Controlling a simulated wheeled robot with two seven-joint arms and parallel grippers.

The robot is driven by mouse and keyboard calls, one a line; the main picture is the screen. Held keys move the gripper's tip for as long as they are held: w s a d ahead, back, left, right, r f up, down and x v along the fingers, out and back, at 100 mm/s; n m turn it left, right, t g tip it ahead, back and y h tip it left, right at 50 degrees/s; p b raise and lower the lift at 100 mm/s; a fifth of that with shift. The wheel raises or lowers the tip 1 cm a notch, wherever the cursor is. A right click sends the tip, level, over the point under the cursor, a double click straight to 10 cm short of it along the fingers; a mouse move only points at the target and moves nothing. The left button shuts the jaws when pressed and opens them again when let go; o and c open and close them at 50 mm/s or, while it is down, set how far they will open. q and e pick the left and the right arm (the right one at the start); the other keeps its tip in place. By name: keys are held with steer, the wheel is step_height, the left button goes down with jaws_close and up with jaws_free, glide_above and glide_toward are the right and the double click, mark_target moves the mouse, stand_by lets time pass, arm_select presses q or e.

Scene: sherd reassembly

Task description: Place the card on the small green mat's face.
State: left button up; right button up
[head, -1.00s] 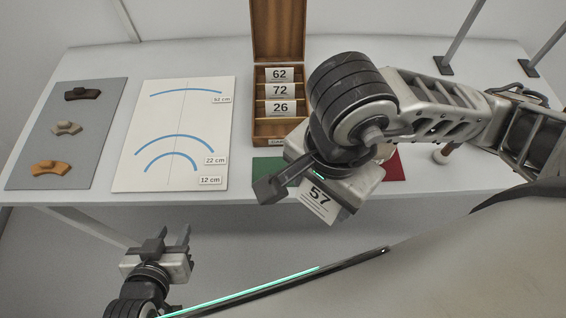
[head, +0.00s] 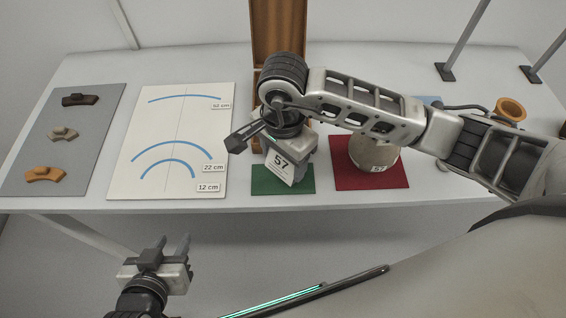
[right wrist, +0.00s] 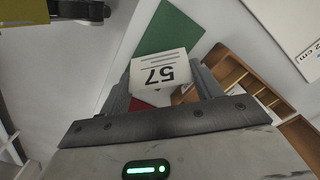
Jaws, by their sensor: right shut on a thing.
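The white card marked 57 (head: 281,164) is held in my right gripper (head: 268,150), which is shut on it. In the head view the card is tilted and overlaps the back part of the small green mat (head: 283,187). In the right wrist view the card (right wrist: 160,70) stands out between the fingers, with the green mat (right wrist: 168,27) beyond it. Whether the card touches the mat cannot be told. My left gripper (head: 172,248) is open and empty, in front of the table's front edge.
A red mat (head: 392,178) with a pot labelled 57 (head: 372,152) lies right of the green mat. A wooden card box (head: 278,30) stands behind my right arm. The arc chart (head: 170,120) and a grey board (head: 62,140) with sherds lie to the left.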

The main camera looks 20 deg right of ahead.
mark_target(283, 167)
step_height(283, 167, down, 3)
steer(key=shift+f+p, duration=0.1)
steer(key=shift+p, duration=0.2)
steer(key=shift+f, duration=0.15)
steer(key=o, duration=1)
steer(key=shift+c, duration=0.2)
